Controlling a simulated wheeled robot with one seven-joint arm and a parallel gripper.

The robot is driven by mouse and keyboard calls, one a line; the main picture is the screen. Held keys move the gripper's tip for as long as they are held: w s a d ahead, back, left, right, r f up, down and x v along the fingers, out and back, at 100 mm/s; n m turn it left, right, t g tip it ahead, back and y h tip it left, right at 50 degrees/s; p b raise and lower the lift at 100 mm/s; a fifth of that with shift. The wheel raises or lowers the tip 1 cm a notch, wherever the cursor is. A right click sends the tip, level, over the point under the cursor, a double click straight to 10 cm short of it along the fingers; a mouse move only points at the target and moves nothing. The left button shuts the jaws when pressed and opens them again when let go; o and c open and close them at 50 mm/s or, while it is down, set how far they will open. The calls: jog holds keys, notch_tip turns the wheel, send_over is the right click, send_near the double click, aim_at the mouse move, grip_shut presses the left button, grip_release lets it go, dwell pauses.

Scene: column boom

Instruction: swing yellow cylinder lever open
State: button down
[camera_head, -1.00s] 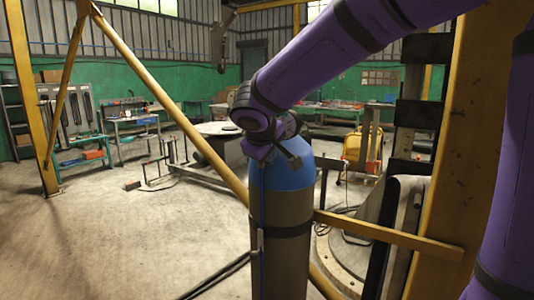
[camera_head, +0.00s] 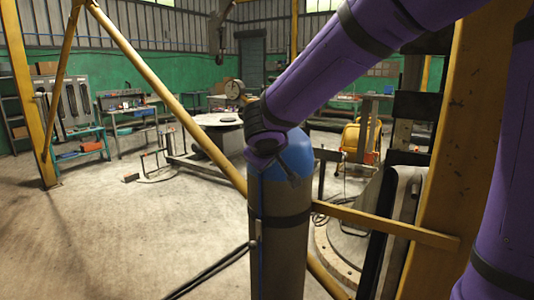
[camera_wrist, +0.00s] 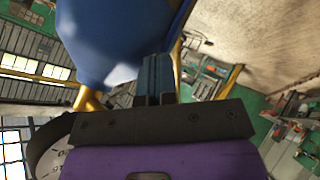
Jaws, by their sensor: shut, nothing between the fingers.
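The gas cylinder (camera_head: 280,235) stands upright in the middle of the head view, with a grey body and a blue rounded top (camera_head: 300,155). The blue top also fills the upper left of the wrist view (camera_wrist: 105,40). My gripper (camera_head: 294,180) is in front of the blue top; its dark fingers are small here. In the wrist view my gripper (camera_wrist: 155,75) is shut and empty, its fingers close beside the blue surface; I cannot tell whether they touch. I cannot make out a yellow lever for certain; my wrist covers part of the cylinder top.
A yellow bar (camera_head: 390,225) runs from beside the cylinder to a yellow column (camera_head: 455,130) at right. A diagonal yellow pole (camera_head: 165,95) passes left of the cylinder. The floor at left is open.

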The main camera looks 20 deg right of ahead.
jog(key=shift+w+a+f, duration=0.15)
jog(key=shift+w+f, duration=0.05)
jog(key=shift+f, duration=0.35)
jog(key=shift+w+a+f, duration=0.1)
jog(key=shift+w+f, duration=0.1)
jog(key=shift+f, duration=0.35)
jog(key=shift+r, duration=0.2)
jog(key=shift+r, duration=0.65)
jog(key=shift+s, duration=0.1)
